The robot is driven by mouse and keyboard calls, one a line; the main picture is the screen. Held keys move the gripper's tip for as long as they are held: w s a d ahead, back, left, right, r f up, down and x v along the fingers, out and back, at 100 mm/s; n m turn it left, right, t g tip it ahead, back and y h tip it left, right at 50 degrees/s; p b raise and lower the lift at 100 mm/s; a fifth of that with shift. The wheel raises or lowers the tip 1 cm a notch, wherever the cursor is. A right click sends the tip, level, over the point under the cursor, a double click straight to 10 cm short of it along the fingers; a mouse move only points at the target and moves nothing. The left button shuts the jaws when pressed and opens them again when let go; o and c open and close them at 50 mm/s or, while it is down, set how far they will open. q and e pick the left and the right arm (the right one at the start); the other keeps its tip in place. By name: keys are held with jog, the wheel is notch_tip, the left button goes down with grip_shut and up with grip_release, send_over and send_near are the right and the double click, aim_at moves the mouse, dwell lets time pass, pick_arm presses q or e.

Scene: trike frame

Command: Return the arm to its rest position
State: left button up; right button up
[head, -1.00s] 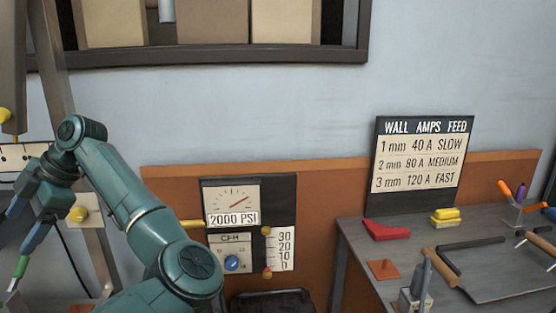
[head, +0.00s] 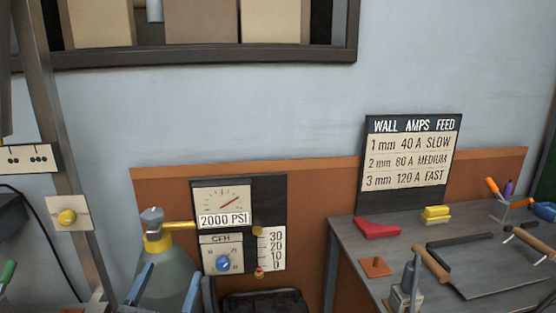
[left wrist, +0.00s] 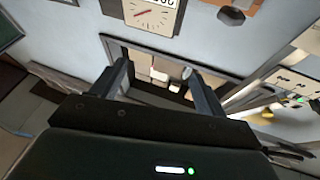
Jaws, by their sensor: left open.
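My left gripper (head: 174,272) shows at the bottom of the head view, its two blue fingers pointing up and spread apart. The rest of the left arm is out of the frame. In the left wrist view the two dark fingers (left wrist: 157,68) stand wide apart with nothing held between them. The fingers overlap the green gas cylinder (head: 165,262) in the head view; I cannot tell how far apart they are. My right gripper is not in view.
A regulator panel (head: 265,190) with gauges stands behind the cylinder. At the right, a grey workbench (head: 350,235) holds a red wedge (head: 377,228), a yellow block (head: 435,214) and tools. A settings sign (head: 410,160) stands at its back. A metal post (head: 60,120) rises at left.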

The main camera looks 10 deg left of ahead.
pick_arm(q)
jog(key=s+d+f+m+g+h, duration=0.1)
jog(key=s+d+f+g+h, duration=0.4)
jog(key=s+d+f+g, duration=0.65)
jog(key=s+y+p, duration=0.1)
jog(key=s+p, duration=0.1)
jog(key=p, duration=1.3)
jog(key=shift+s+r+m, duration=0.1)
jog(key=shift+s+m, duration=0.05)
jog(key=shift+m, duration=0.25)
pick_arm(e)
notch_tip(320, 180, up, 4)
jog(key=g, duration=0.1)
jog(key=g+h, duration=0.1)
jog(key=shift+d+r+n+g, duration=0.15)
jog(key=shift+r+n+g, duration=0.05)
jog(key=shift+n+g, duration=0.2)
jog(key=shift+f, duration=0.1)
